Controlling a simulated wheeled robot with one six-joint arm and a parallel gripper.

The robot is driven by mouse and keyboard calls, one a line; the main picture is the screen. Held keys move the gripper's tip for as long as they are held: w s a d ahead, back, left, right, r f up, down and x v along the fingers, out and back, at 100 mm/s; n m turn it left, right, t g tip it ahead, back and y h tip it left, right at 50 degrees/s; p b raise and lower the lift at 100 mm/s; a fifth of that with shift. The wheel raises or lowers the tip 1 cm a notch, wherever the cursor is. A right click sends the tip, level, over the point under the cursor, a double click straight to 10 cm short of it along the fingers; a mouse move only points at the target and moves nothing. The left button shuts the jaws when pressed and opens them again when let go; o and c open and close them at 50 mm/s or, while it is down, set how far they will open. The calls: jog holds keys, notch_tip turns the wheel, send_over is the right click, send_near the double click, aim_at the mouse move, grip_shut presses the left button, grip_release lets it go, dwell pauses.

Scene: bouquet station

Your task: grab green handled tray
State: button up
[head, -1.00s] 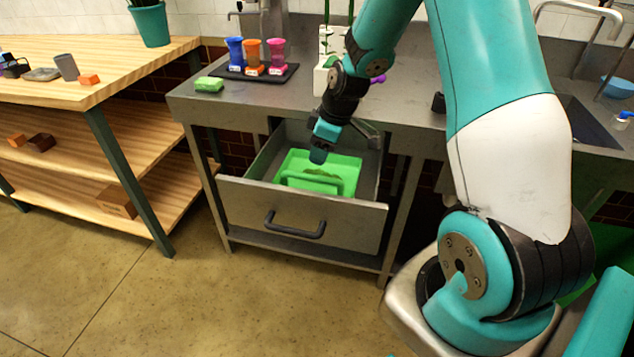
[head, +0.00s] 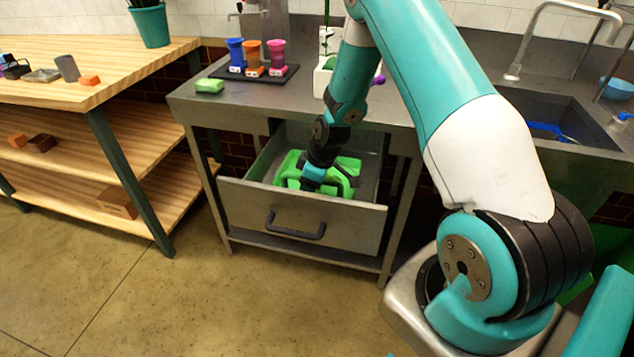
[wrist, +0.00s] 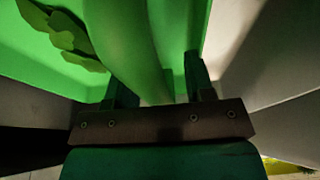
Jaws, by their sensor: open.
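The green handled tray (head: 348,167) sits inside the open metal drawer under the counter. My gripper (head: 313,184) is lowered into the drawer at the tray's handle and hides part of it. In the wrist view, the green handle (wrist: 128,45) runs between the two dark fingers of my gripper (wrist: 158,82). The fingers are apart, one on each side of the handle. Darker green leaf-like pieces (wrist: 65,38) lie in the tray.
The drawer (head: 300,212) has a front panel with a dark pull and side walls close around the tray. The counter above holds a green sponge (head: 209,85) and a black mat (head: 284,76) with several coloured cups. A wooden shelf unit (head: 130,70) stands left.

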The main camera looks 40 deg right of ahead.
jog(key=shift+c, duration=0.2)
grip_shut()
jog(key=shift+r, duration=0.15)
